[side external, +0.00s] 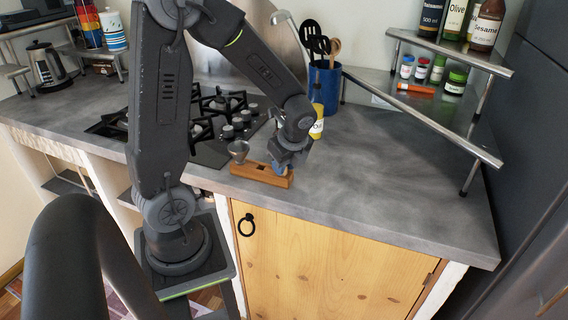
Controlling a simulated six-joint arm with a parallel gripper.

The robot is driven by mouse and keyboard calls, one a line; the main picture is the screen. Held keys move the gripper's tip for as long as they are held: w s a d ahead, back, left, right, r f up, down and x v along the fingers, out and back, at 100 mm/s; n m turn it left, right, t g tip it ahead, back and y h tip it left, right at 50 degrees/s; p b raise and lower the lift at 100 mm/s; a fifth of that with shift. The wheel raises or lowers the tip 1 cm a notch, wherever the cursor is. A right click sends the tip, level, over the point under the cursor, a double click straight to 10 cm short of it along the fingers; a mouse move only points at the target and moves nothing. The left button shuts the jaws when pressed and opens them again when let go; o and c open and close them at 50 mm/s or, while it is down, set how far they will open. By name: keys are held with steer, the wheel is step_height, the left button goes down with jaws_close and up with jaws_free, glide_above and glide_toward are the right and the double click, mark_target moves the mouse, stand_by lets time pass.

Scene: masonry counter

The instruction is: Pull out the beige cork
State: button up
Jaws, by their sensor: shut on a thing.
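A small wooden block (261,175) lies on the grey counter near its front edge, with a dark square opening in its top. A small silvery cup-shaped piece (239,150) stands at the block's left end. My gripper (283,169) points down at the block's right end. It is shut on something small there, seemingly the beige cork. The fingers hide the cork, so I cannot tell whether it still sits in the block.
A yellow-labelled bottle (317,124) and a blue utensil holder (324,88) stand behind my gripper. The gas hob (215,118) is to the left. A corner shelf (425,100) with jars is at right. The counter's right front is clear.

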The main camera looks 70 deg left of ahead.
steer(key=o, duration=0.4)
steer(key=shift+c, duration=0.2)
jaws_close()
steer(key=shift+r, duration=1.25)
steer(key=shift+r, duration=1.4)
